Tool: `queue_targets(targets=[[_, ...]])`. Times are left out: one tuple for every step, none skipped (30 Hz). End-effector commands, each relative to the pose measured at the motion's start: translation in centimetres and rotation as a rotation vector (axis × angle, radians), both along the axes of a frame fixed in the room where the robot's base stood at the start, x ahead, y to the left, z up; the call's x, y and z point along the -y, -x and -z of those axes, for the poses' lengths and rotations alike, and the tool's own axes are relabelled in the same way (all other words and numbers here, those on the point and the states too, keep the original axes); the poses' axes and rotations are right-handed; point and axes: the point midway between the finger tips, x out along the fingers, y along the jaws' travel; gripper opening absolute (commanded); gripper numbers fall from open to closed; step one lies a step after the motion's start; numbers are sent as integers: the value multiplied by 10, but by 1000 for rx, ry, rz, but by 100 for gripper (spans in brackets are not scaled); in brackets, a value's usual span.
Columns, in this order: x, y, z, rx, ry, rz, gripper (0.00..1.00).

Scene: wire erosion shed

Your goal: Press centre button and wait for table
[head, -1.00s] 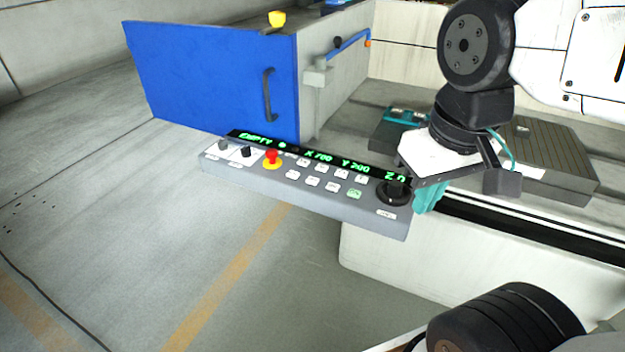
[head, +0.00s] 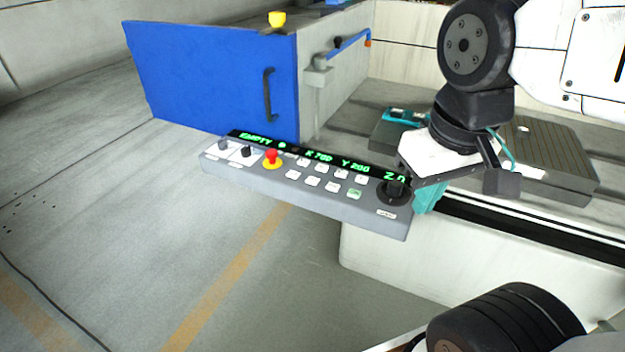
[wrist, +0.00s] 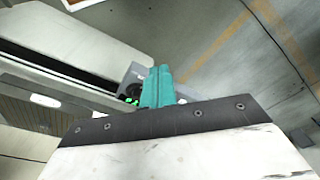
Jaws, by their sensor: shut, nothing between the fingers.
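The grey control panel (head: 318,205) has a green-lit display reading "EMPTY" with X, Y and Z values. Below the display are two rows of small pale buttons (head: 322,178), one of them green (head: 355,194). Their labels are too small to read, so I cannot tell which is the centre button. My gripper (head: 428,199) is shut and empty, its teal fingers beside the panel's right end. In the wrist view the shut fingers (wrist: 158,84) cover most of the panel, leaving part of its end (wrist: 134,76) and some green display visible. I cannot tell whether they touch it.
A red stop button (head: 271,156) on a yellow base sits left of the pale buttons. A black knob (head: 394,192) is at the panel's right end. A blue door (head: 215,75) stands behind the panel. The machine table (head: 560,165) lies right; floor in front is clear.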

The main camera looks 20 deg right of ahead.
Motion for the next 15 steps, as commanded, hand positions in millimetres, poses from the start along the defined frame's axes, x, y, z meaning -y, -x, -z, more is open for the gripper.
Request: queue_targets(targets=[[0,0,0,0,0,0,0],[0,0,0,0,0,0,0],[0,0,0,0,0,0,0],[0,0,0,-1,0,1,0],[0,0,1,-4,0,2,0],[1,-1,2,-12,0,4,0],[1,-2,4,-21,-1,5,0],[1,-3,6,-32,0,6,0],[2,-4,10,-52,0,9,0],[2,-6,12,-68,0,11,0],[3,-8,15,-87,2,14,0],[6,-12,19,-114,11,14,0],[9,-16,22,-130,25,12,0],[14,-21,26,-142,41,9,0],[20,-30,30,-153,68,3,0]])
